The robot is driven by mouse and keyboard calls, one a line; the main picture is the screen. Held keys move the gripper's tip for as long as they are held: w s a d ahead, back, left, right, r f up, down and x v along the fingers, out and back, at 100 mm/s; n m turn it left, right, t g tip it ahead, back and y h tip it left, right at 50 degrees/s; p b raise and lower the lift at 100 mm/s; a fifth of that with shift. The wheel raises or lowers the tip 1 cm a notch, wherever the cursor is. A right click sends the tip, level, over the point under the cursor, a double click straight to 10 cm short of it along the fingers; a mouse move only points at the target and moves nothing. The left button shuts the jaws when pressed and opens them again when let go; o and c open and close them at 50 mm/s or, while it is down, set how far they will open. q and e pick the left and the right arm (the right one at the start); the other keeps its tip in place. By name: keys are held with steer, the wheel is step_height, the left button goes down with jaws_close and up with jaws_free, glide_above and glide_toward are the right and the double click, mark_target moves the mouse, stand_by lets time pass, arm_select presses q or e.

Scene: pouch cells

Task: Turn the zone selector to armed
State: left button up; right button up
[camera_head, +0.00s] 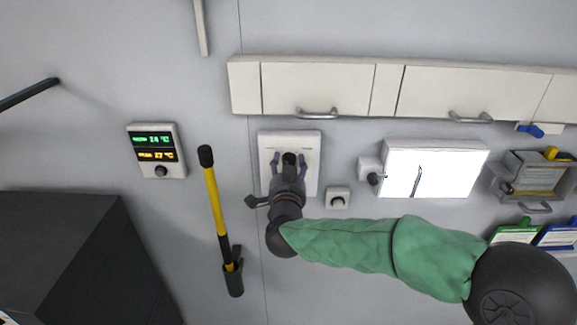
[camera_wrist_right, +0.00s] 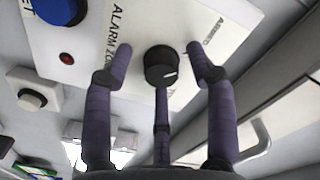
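The zone selector is a round black knob (camera_wrist_right: 160,66) with a short white mark, on a white wall panel (camera_head: 311,143) lettered "ALARM ZO…". In the right wrist view the mark points toward the lower right. Lettering near the right finger is partly hidden and hard to read. My right gripper (camera_head: 288,157) is at the panel, its purple fingers spread. In the right wrist view the open gripper (camera_wrist_right: 159,48) has a finger on either side of the knob, with visible gaps, and a third finger below it. My left gripper is not in view.
The panel also has a blue button (camera_wrist_right: 58,8) and a red lamp (camera_wrist_right: 67,58). A small white box with a dark knob (camera_head: 337,198) is right of the panel. Cabinets (camera_head: 318,88) hang above. A yellow-handled tool (camera_head: 214,200) hangs left, near a temperature display (camera_head: 157,151).

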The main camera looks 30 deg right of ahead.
steer(key=shift+s, duration=0.1)
steer(key=v, duration=1.2)
